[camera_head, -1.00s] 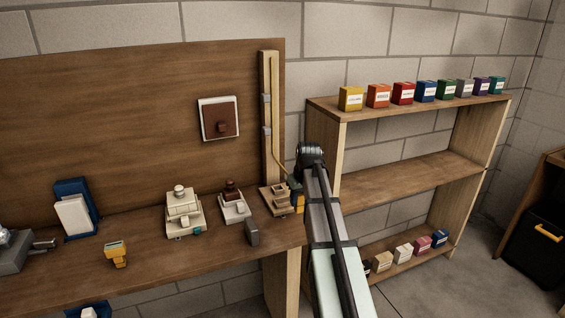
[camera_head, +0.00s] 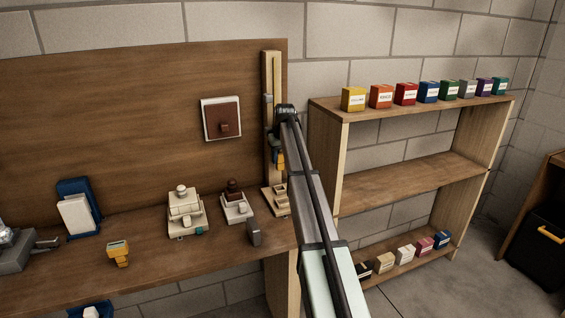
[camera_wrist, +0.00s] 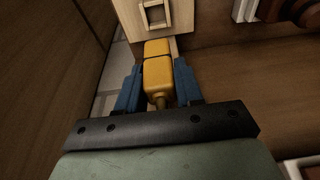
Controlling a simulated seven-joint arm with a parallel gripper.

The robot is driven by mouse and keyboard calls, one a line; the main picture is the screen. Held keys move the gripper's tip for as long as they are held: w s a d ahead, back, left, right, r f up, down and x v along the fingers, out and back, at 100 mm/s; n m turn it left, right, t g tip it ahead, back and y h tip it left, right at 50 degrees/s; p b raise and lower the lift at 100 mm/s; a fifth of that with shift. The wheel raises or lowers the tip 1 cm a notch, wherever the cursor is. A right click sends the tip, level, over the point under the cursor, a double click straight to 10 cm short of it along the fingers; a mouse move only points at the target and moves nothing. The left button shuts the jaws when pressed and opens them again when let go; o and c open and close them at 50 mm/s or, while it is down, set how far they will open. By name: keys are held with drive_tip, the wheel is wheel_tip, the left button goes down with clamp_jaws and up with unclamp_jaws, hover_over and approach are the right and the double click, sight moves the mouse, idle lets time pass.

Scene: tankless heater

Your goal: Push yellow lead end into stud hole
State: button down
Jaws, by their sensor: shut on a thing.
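The stud (camera_head: 268,75) is the pale vertical post at the right end of the brown backboard. A thin yellow lead runs down its upper part and passes behind my arm. My gripper (camera_head: 277,158) is in front of the stud's lower half, above the bench. In the wrist view its blue fingers (camera_wrist: 158,88) are shut on the yellow lead end (camera_wrist: 158,80), which lies between them. A second yellow piece (camera_wrist: 157,48) shows just beyond it. My arm hides part of the stud. I cannot make out the stud hole.
A pale open-topped block (camera_head: 274,200) stands at the stud's foot; its square opening (camera_wrist: 154,14) shows in the wrist view. White housings (camera_head: 186,208) and a dark grey block (camera_head: 254,231) stand left on the bench. A shelf unit (camera_head: 327,150) rises close on the right.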

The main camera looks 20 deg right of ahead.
sight(280, 168)
drive_tip(key=shift+f, duration=0.15)
drive_tip(key=shift+s+x, duration=0.2)
drive_tip(key=shift+x, duration=0.55)
drive_tip(key=shift+s+x, duration=0.15)
drive_tip(key=shift+x, duration=0.6)
drive_tip(key=shift+s+x, duration=0.2)
drive_tip(key=shift+x, duration=0.6)
drive_tip(key=shift+f, duration=0.3)
drive_tip(key=shift+s+x, duration=0.2)
drive_tip(key=shift+x, duration=0.55)
drive_tip(key=shift+s+x, duration=0.15)
drive_tip(key=shift+x, duration=0.55)
drive_tip(key=shift+s+x, duration=0.15)
drive_tip(key=shift+x, duration=0.5)
drive_tip(key=shift+s+x, duration=0.15)
drive_tip(key=shift+x, duration=0.5)
idle(0.9)
drive_tip(key=c, duration=0.7)
unclamp_jaws()
drive_tip(key=shift+f, duration=0.1)
drive_tip(key=shift+o, duration=0.2)
drive_tip(key=v, duration=1.4)
